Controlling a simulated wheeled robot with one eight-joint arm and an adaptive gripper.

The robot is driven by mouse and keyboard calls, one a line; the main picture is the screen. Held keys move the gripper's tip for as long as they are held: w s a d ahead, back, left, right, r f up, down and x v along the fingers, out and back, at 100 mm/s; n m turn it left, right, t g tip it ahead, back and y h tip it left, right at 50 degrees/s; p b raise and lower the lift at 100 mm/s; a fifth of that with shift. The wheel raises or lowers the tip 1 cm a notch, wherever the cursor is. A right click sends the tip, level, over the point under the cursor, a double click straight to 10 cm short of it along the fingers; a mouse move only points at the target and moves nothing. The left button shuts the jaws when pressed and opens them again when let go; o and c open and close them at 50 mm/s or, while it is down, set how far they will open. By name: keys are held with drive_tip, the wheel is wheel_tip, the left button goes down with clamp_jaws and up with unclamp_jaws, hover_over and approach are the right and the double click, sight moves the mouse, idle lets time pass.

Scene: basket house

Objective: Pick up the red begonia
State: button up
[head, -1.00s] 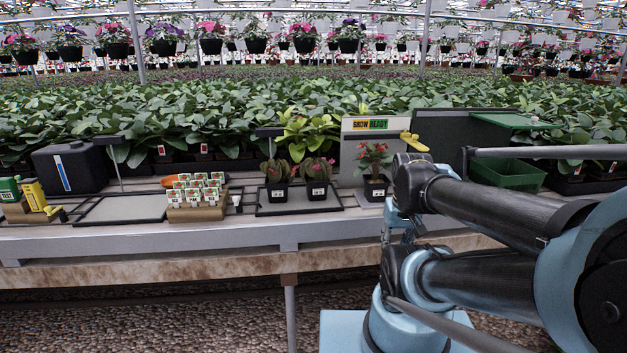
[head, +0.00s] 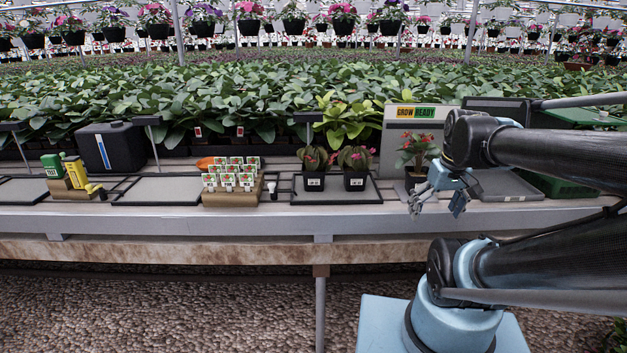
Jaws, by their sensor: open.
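The red begonia (head: 417,150) has small red flowers, green leaves and a dark square pot. It stands upright at the right part of the bench, in front of the grow-ready sign. My gripper (head: 436,212) is open and empty, low at the bench's front edge, in front of the begonia and slightly to its right. The gripper and wrist overlap the pot's right and lower side in the picture. Whether a finger touches the pot cannot be told.
Two other potted plants (head: 335,168) stand on a tray left of the begonia. A label box (head: 230,199), a black container (head: 112,147) and a yellow bottle (head: 75,173) are further left. A green bin (head: 555,187) is at the right. An empty tray (head: 157,190) lies left of the labels.

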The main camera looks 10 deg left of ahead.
drive_tip(key=w+a+r+n+g+y, duration=0.1)
drive_tip(key=w+a+r+n+y, duration=0.1)
drive_tip(key=w+a+r+n, duration=0.85)
drive_tip(key=n+g+y, duration=0.1)
drive_tip(key=n+g, duration=0.1)
drive_tip(key=n, duration=0.4)
approach(310, 178)
drive_tip(key=w+d+r, duration=0.2)
drive_tip(key=w+r, duration=0.2)
drive_tip(key=x, duration=1.1)
drive_tip(key=shift+w+a+f, duration=0.2)
drive_tip(key=shift+w, duration=0.05)
drive_tip(key=shift+a+x, duration=0.15)
drive_tip(key=shift+x, duration=1.15)
drive_tip(key=shift+a+x, duration=0.15)
drive_tip(key=shift+x, duration=1.15)
drive_tip(key=shift+s+r, duration=0.1)
drive_tip(key=shift+y, duration=0.3)
drive_tip(key=c, duration=1.3)
